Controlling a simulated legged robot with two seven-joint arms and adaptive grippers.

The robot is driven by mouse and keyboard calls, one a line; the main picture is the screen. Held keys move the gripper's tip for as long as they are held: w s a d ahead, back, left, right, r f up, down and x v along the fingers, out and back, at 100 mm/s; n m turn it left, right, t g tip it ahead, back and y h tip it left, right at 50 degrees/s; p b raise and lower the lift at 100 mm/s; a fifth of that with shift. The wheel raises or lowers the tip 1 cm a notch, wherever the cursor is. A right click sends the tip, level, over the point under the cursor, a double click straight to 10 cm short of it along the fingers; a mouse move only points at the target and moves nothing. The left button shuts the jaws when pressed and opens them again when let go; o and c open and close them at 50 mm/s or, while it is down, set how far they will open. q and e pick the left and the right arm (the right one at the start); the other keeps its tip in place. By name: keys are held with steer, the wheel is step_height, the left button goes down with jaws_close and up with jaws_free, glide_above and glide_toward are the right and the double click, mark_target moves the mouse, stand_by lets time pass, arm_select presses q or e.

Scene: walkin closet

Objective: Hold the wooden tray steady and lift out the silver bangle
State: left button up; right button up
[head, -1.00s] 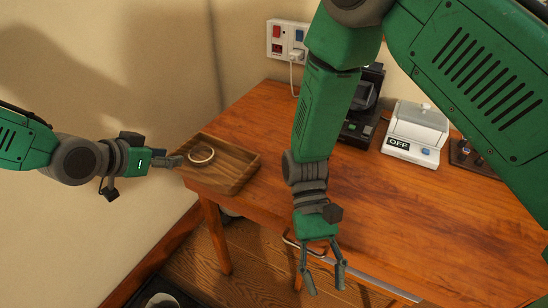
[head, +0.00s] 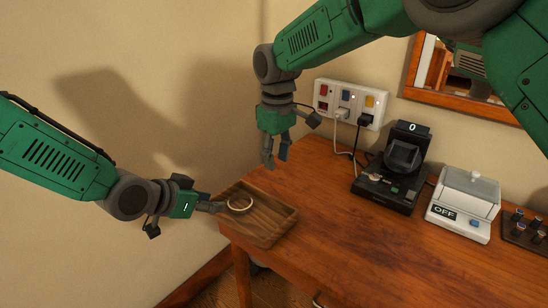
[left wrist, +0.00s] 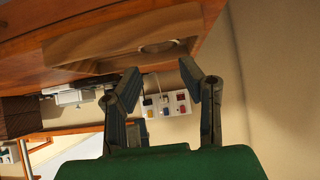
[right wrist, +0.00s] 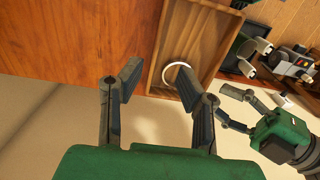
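The wooden tray (head: 274,225) sits at the left end of the wooden table. The silver bangle (head: 238,210), a pale thin ring, lies in the tray near its left end. It also shows in the right wrist view (right wrist: 164,73). My left gripper (head: 217,207) is open beside the tray's left edge; I cannot tell whether it touches. My right gripper (head: 276,158) is open and empty, pointing down above the back of the tray. In the right wrist view (right wrist: 163,82) its fingers are spread, with the bangle beyond them.
A wall power strip (head: 350,103) with plugged cables is behind the table. A black instant camera (head: 392,175), a white box marked OFF (head: 463,205) and a dark rack (head: 525,232) stand to the right. The table (head: 345,240) is clear between tray and camera.

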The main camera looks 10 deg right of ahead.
glide_above(276, 200)
steer(key=d, duration=0.1)
step_height(276, 200, down, 4)
steer(key=f, duration=0.5)
steer(key=a+f, duration=0.1)
steer(key=f, duration=0.2)
steer(key=shift+w+f, duration=0.1)
steer(key=shift+f, duration=0.15)
steer(key=shift+d+f, duration=0.5)
steer(key=shift+f, duration=0.05)
steer(key=shift+a, duration=0.2)
steer(key=c, duration=0.5)
steer(key=shift+a, duration=0.25)
jaws_close()
steer(key=shift+d, duration=0.25)
